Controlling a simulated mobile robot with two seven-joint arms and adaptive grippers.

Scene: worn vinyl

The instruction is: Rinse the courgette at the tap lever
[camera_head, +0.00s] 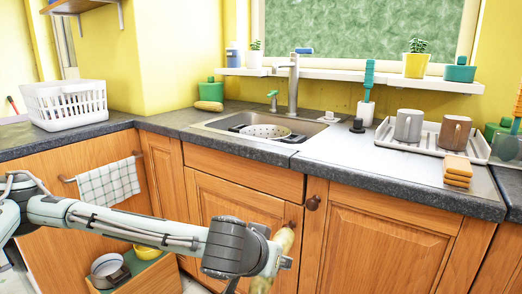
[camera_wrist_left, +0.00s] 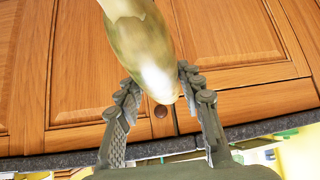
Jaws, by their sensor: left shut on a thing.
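The courgette is pale yellow-green and shows in the left wrist view (camera_wrist_left: 145,45) between the two fingers of my left gripper (camera_wrist_left: 157,80), which is shut on it. In the head view the courgette (camera_head: 284,242) hangs in front of the lower cupboard doors, below the counter edge and partly hidden by my gripper (camera_head: 278,260). The grey tap (camera_head: 293,85) stands behind the sink (camera_head: 215,124), with a blue lever (camera_head: 304,50) at its top. A colander (camera_head: 265,131) sits in the sink. My right gripper is not in view.
The dark counter's front edge (camera_head: 250,146) lies between the courgette and the sink. A drying tray (camera_head: 430,143) with two mugs and stacked sponges (camera_head: 457,170) stand at right. A white basket (camera_head: 65,104) is at left. An open drawer (camera_head: 145,275) holds bowls below.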

